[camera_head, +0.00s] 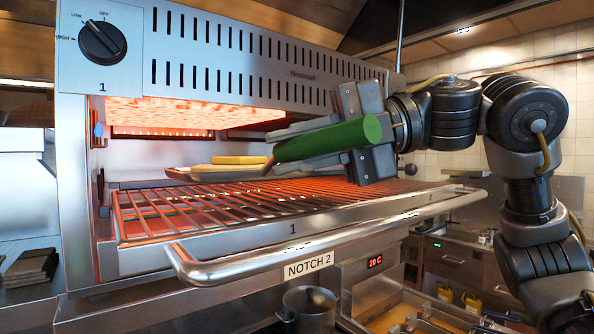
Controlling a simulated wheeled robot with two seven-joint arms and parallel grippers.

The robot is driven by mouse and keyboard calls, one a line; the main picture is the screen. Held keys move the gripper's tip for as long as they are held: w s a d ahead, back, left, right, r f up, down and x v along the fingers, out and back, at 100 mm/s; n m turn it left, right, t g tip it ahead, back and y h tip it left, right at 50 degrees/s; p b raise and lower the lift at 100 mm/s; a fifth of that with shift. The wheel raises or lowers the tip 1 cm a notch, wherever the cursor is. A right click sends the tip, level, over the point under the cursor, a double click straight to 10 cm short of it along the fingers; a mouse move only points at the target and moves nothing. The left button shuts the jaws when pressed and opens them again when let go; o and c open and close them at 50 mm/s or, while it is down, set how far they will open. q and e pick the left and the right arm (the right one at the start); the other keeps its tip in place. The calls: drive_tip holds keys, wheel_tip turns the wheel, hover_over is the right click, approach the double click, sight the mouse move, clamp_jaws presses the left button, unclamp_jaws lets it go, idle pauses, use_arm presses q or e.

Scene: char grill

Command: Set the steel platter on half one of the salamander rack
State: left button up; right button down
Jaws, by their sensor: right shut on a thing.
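The steel platter (179,174) shows inside the lit salamander, at or just above the wire rack (190,208); I cannot tell if it touches the bars. A yellow slab (239,160) and a paler piece lie on it. My right gripper (345,140) is shut on a green-handled tool (322,141), in front of the rack's right part. The handle tilts down to the left, and its narrow tip reaches the platter's right edge; I cannot tell if they join. The handle and gripper hide part of the platter's right side. My left gripper is not in view.
The rack's front bar handle (330,240) sticks out, marked 1, with a "NOTCH 2" label (308,266) below. The heating element (190,112) glows above. The rack's front left is bare. A pot (308,303) stands beneath, beside a unit reading 20 C.

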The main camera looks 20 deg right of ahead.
drive_tip(key=shift+w, duration=0.15)
drive_tip(key=shift+w+d+f+p, duration=0.1)
drive_tip(key=shift+f+p, duration=0.25)
drive_tip(key=shift+p, duration=0.1)
wheel_tip(320, 180, down, 3)
drive_tip(key=shift+r+p, duration=0.15)
drive_tip(key=shift+p, duration=0.5)
drive_tip(key=c, duration=1.6)
unclamp_jaws()
drive_tip(key=shift+f, duration=0.2)
drive_tip(key=shift+c, duration=0.2)
drive_tip(key=o, duration=0.4)
